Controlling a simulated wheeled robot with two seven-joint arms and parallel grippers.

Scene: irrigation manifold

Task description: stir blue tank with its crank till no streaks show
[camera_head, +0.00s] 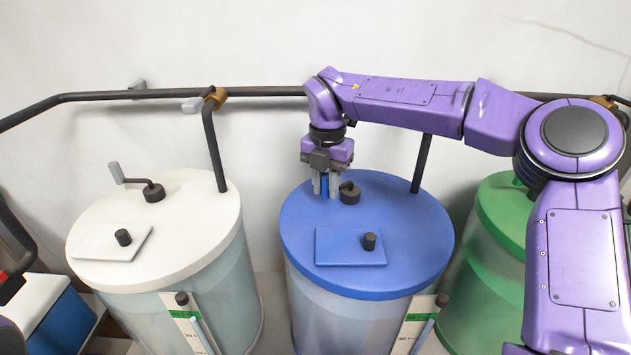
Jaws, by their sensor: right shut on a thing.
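The blue tank (420,225) stands in the middle, with a blue lid and a translucent wall. Its crank (350,193) has a black hub and short arm on the back half of the lid. My right gripper (326,190) comes down from above and is shut on the crank's handle, left of the hub; the fingers mostly hide the handle. A hatch plate (335,248) with a black knob (369,241) lies at the front of the lid. I cannot make out streaks through the wall. My left gripper is not in view.
A white-lidded tank (190,240) with its own crank (152,190) stands left, and a green tank (490,240) right, partly behind my right arm. A dark pipe (250,92) runs along the wall, with drops to the lids. A blue box with a white lid (35,300) sits lower left.

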